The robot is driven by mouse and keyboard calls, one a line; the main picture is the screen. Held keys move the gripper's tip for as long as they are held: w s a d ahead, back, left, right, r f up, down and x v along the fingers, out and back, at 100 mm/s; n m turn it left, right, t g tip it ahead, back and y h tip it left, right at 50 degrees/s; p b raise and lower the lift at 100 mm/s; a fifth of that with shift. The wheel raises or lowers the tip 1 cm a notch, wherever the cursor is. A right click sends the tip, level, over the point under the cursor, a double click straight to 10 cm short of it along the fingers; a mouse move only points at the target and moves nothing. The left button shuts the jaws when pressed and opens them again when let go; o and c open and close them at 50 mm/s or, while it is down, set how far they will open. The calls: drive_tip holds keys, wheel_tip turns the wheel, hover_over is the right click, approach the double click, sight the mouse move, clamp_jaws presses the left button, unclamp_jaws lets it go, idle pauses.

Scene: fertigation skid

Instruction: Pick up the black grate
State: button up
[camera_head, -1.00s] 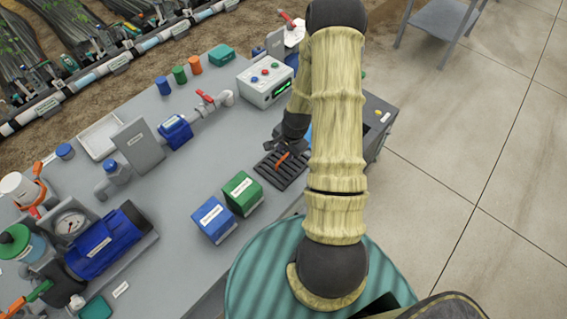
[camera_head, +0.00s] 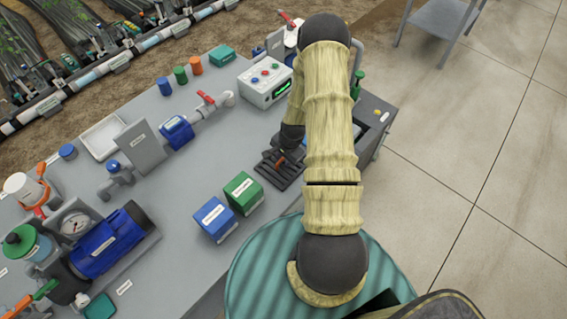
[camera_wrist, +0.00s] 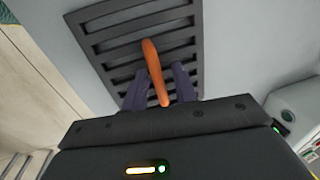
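The black grate (camera_head: 267,174) is a slotted dark plate lying flat on the grey bench near its right edge. It has an upright orange handle (camera_wrist: 153,70), which shows clearly in the wrist view. My gripper (camera_wrist: 161,70) is right over the grate (camera_wrist: 97,18), with one dark finger on each side of the handle. The fingers look parted, with small gaps to the handle, so it is open around the handle. In the head view my gripper (camera_head: 279,156) and arm hide part of the grate.
A green box (camera_head: 243,192) and a blue box (camera_head: 212,219) stand left of the grate. A control box (camera_head: 265,82) with buttons stands behind it. A pipe with a red valve (camera_head: 206,98) lies further left.

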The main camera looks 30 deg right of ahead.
idle(0.3)
clamp_jaws()
drive_tip(key=shift+r, duration=0.1)
wheel_tip(320, 180, up, 10)
drive_tip(key=shift+f+b, duration=0.1)
drive_tip(key=shift+b, duration=0.95)
